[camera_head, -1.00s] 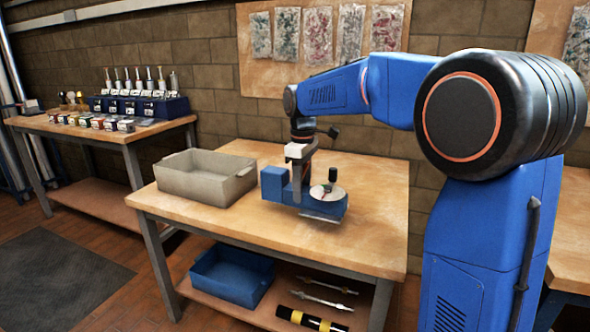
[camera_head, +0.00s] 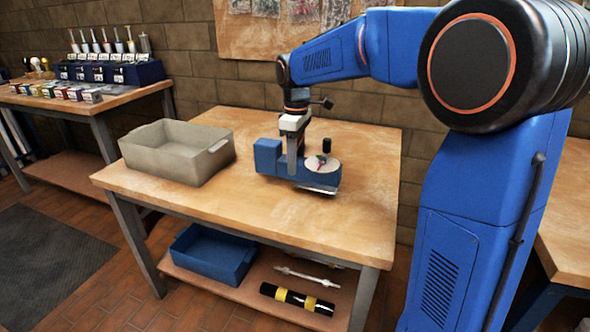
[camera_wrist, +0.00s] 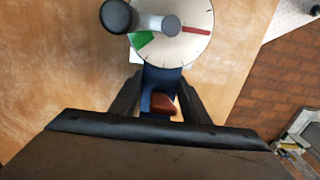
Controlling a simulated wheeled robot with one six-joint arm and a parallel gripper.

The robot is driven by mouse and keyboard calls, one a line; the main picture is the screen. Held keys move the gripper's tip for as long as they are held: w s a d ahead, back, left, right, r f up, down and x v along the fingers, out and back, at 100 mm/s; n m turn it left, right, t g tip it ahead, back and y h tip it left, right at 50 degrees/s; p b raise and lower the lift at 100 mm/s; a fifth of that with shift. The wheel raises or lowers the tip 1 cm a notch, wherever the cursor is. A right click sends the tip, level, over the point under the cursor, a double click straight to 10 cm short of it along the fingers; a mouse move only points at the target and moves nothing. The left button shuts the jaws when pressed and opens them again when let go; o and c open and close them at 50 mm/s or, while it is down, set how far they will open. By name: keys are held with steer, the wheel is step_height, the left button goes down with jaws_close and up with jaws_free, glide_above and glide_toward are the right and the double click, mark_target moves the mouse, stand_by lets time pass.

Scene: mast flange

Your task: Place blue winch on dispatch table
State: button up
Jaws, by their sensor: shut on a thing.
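The blue winch (camera_head: 268,157) has a blue body, a pale round dial and a black-knobbed handle. It is at the middle of the wooden table (camera_head: 360,225), and I cannot tell whether it touches the top. My gripper (camera_head: 297,165) points down and is shut on the winch between the blue block and the dial. In the wrist view the dial of the winch (camera_wrist: 185,45), with green and red marks, lies just beyond the jaws (camera_wrist: 160,105). The gripped part is mostly hidden by the fingers.
A grey open bin (camera_head: 165,165) stands left of the winch on the same table. A blue tray (camera_head: 205,258) and a black-and-yellow cylinder (camera_head: 298,298) lie on the lower shelf. A side table (camera_head: 85,105) with labelled items stands at the left. The tabletop's front right is clear.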

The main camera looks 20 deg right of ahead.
steer(key=shift+f, duration=1.85)
steer(key=o, duration=1.3)
steer(key=shift+f, duration=0.15)
step_height(320, 180, up, 12)
steer(key=shift+r, duration=0.15)
